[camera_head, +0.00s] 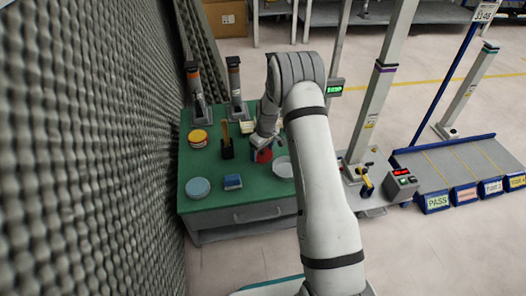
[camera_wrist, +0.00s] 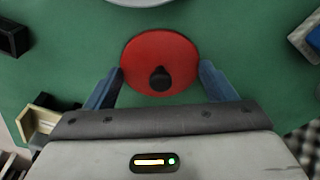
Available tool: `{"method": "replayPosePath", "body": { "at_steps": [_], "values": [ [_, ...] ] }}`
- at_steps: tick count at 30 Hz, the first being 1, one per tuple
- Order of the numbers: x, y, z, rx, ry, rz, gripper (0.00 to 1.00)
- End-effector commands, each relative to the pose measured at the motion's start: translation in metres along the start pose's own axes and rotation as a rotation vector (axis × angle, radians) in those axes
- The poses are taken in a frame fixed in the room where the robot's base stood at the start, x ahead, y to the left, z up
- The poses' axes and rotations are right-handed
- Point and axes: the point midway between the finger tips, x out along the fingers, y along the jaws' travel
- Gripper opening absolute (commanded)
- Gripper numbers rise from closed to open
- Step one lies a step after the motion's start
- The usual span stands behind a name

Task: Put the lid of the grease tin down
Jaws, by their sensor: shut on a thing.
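The lid (camera_wrist: 160,62) is a round red piece with a black knob, seen from above in the wrist view. The blue fingers of my gripper (camera_wrist: 160,88) lie on its left and right sides and are shut on it. In the head view the red piece (camera_head: 263,156) shows below my gripper (camera_head: 262,143), over the green table. Whether it touches anything beneath is hidden. A yellow and red tin (camera_head: 198,139) stands at the table's back left. A round tin with a light blue top (camera_head: 198,187) stands at the front left. I cannot tell which is the grease tin.
A white dish (camera_head: 283,167) lies close to the right of the red piece. A black holder (camera_head: 227,150) with a upright handle and a blue box (camera_head: 233,182) stand to its left. Bare green table (camera_head: 238,203) shows at the front. A foam wall (camera_head: 100,150) borders the left.

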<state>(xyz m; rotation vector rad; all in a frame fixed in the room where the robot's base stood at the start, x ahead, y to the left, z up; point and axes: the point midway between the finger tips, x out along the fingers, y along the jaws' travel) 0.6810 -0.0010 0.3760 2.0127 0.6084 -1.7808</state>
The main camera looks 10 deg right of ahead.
Motion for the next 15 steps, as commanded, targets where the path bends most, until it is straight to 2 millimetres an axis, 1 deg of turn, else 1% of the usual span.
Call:
{"method": "replayPosePath", "body": {
  "at_steps": [4,5,12,15],
  "values": [
    [0.0033,-0.0005,0.0005,0.000,-0.001,-0.001,0.56],
    [0.0020,-0.0004,0.0002,0.000,-0.001,0.000,0.80],
    [0.0017,-0.0007,0.0002,-0.001,-0.001,-0.001,0.99],
    [0.0017,-0.0008,0.0001,-0.001,-0.001,-0.001,1.00]
  ]
}}
